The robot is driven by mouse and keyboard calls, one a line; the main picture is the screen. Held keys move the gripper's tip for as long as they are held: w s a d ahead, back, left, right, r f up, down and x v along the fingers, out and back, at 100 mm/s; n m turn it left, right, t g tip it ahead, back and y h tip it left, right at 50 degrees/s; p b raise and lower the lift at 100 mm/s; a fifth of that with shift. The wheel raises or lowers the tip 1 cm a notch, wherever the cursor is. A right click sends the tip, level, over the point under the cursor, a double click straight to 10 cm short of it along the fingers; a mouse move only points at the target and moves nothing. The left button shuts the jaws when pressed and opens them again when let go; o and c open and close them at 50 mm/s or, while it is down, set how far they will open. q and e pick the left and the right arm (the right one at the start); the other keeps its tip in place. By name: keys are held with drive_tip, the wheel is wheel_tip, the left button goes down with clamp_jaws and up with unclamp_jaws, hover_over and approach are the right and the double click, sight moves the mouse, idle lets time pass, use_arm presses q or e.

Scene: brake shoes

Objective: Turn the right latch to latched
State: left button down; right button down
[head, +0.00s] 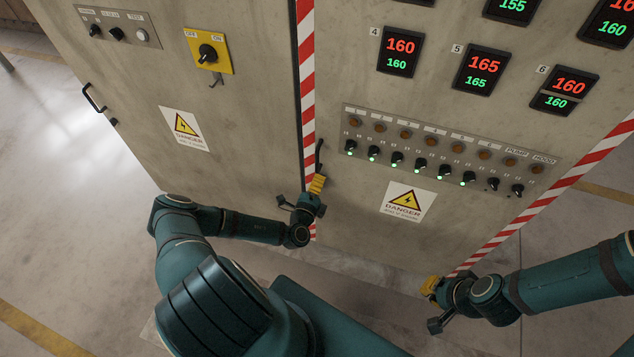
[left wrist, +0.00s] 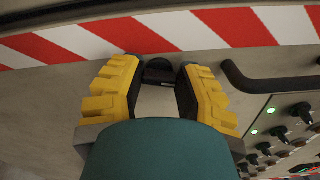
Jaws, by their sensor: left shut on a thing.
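The right latch is a small black piece (left wrist: 160,70) on the right cabinet door, beside the red-and-white stripe. In the left wrist view it sits between the yellow fingers of my left gripper (left wrist: 160,82), which is shut on it. In the head view my left gripper (head: 317,184) is at the door's left edge, just below the black door handle (head: 319,155), and hides the latch. Which way the latch is turned cannot be made out. My right gripper (head: 430,285) is low at the cabinet's right bottom corner, away from the latch; its finger opening is unclear.
The black handle (left wrist: 270,82) stands out close to my left gripper. A row of knobs with green lights (head: 420,166) and a danger sign (head: 408,201) are to the right. A yellow rotary switch (head: 208,52) is on the left door. Open floor lies at left.

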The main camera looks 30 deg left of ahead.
use_arm(q)
drive_tip(key=shift+n, duration=1.3)
drive_tip(key=shift+w, duration=0.1)
drive_tip(key=c, duration=0.6)
unclamp_jaws()
drive_tip(key=v, duration=1.2)
